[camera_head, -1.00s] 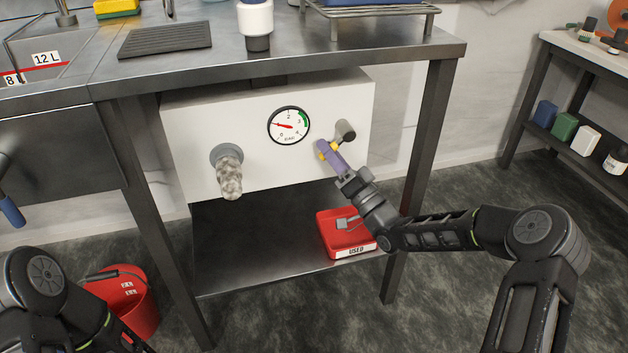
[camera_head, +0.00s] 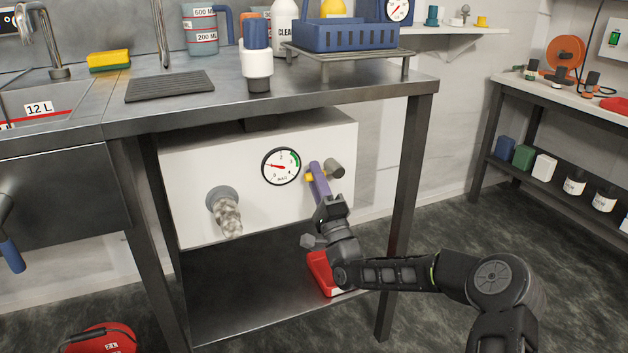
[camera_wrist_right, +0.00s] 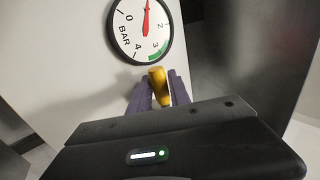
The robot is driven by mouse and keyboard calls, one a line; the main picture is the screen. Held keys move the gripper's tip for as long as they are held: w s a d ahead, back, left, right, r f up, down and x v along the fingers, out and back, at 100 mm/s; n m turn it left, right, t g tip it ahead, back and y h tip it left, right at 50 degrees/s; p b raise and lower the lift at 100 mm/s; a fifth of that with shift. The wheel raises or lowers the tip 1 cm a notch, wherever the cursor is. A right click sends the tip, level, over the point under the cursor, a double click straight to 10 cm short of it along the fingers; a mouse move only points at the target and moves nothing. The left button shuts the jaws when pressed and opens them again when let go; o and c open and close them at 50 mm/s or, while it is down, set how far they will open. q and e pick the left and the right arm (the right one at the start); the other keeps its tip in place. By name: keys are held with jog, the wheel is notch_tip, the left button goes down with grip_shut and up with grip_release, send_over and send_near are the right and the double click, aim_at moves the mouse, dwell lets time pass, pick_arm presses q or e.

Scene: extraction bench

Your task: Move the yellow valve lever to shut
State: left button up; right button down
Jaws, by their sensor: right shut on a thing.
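The yellow valve lever (camera_head: 309,178) is on the front of the white box under the bench, to the right of and a little below the pressure gauge (camera_head: 281,166). My right gripper (camera_head: 317,176) has purple fingers and is shut on the lever. In the right wrist view, the lever (camera_wrist_right: 158,86) sits between the two fingers, below the gauge (camera_wrist_right: 140,28). The fingers hide part of the lever in the head view, so its exact angle is hard to tell. The gauge needle points left in the head view. My left gripper is not in view.
A grey stub (camera_head: 335,168) sticks out just right of the lever. A mottled hose end (camera_head: 228,222) projects at the box's left. A red tray (camera_head: 320,274) lies on the lower shelf below my right wrist. A bench leg (camera_head: 404,200) stands close to the right.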

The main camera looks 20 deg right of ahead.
jog(key=shift+r, duration=0.1)
dwell(0.3)
jog(key=c, duration=1.5)
grip_release()
jog(key=p+v, duration=0.1)
jog(key=v, duration=0.6)
jog(key=shift+s+f, duration=0.25)
jog(key=shift+s, duration=0.1)
